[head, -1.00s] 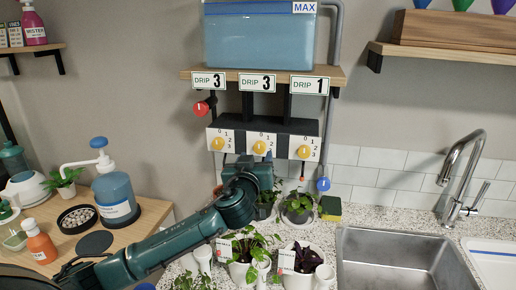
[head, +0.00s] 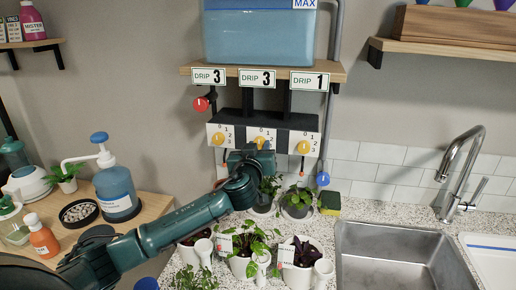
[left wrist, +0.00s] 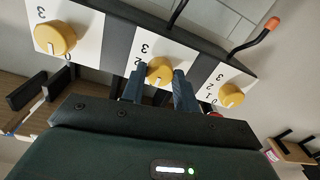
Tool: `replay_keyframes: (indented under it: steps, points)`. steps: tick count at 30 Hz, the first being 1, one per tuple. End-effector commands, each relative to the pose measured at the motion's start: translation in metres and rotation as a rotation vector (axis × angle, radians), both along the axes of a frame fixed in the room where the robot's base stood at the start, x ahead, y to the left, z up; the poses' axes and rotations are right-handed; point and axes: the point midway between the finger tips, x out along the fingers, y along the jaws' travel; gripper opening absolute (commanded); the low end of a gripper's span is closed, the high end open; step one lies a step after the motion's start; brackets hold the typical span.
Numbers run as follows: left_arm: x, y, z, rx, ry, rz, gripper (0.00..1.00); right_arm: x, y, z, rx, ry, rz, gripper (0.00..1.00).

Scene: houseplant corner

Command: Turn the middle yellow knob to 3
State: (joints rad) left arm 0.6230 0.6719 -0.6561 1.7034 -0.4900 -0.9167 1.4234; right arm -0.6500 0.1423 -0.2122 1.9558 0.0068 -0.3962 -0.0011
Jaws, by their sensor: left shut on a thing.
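The middle yellow knob (head: 260,142) sits on a white dial plate in the row of three knobs under the shelf. In the left wrist view the same knob (left wrist: 160,70) lies between the two fingers of my left gripper (left wrist: 159,88), which is shut on it. In the head view my left gripper (head: 258,152) reaches up to the knob from below and partly covers its plate. The knob's white pointer line shows in the wrist view, but the number it points at is hard to tell. My right gripper is not in view.
The left yellow knob (head: 218,139) and right yellow knob (head: 304,147) flank it closely. A red valve (head: 201,104) and a blue valve (head: 323,179) are nearby. Potted plants (head: 248,250) stand on the counter below, with a steel sink (head: 395,255) at right.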

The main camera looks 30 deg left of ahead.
Motion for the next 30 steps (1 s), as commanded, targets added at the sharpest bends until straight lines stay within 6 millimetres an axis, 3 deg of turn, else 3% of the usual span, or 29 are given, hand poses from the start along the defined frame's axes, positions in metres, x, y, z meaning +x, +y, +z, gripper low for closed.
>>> replay_keyframes:
  steps: [6,17,30]
  points:
    - [-0.0002,-0.0002,-0.0002,0.0,0.0,0.0,0.07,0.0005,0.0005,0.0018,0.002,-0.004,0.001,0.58]
    - [-0.0001,-0.0006,-0.0021,0.057,0.016,-0.001,0.07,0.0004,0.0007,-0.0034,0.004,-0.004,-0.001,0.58]
    - [-0.0003,0.0006,-0.0002,0.395,0.103,0.001,0.07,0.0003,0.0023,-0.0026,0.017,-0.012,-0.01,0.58]
